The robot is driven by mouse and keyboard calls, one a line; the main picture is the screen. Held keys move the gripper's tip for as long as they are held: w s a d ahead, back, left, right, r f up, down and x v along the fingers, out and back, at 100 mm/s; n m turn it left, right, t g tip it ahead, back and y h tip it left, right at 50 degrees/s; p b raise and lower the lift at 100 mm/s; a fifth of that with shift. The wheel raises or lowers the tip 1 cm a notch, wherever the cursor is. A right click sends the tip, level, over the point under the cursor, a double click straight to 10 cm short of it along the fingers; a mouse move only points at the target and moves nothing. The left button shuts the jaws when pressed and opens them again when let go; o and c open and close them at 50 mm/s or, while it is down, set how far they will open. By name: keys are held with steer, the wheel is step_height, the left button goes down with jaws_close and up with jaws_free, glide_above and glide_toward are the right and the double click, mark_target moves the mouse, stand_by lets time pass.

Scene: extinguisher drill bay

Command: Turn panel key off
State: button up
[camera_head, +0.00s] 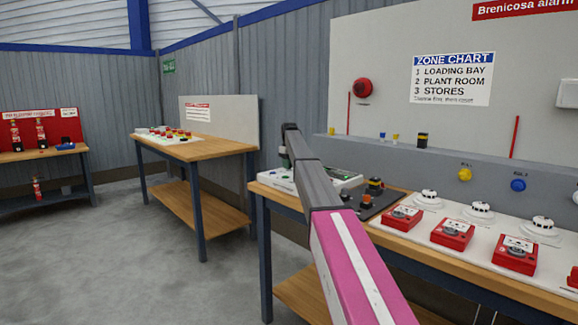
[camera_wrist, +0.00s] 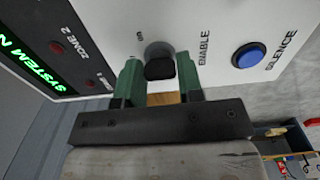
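The white alarm panel (camera_head: 335,182) lies on the wooden bench, partly hidden behind my arm in the head view. In the wrist view its face (camera_wrist: 225,18) fills the top. The black key knob (camera_wrist: 160,66) sits in a grey round collar beside the word "ENABLE". My gripper (camera_wrist: 160,70) has its two green fingers either side of the knob, with slim gaps seeming to show; contact is hard to tell. In the head view my gripper is mostly hidden behind my arm, over the panel's left end.
A blue "SILENCE" button (camera_wrist: 246,56) is right of the knob. A green-lettered display (camera_wrist: 25,62) and red zone lamps (camera_wrist: 56,47) are at left. On the bench are red call points (camera_head: 452,232), white detectors (camera_head: 480,210) and a dark plate with an orange button (camera_head: 366,200).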

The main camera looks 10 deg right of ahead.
steer(key=o, duration=0.3)
steer(key=shift+r, duration=0.1)
step_height(320, 180, up, 10)
steer(key=shift+f, duration=0.2)
steer(key=shift+r, duration=0.55)
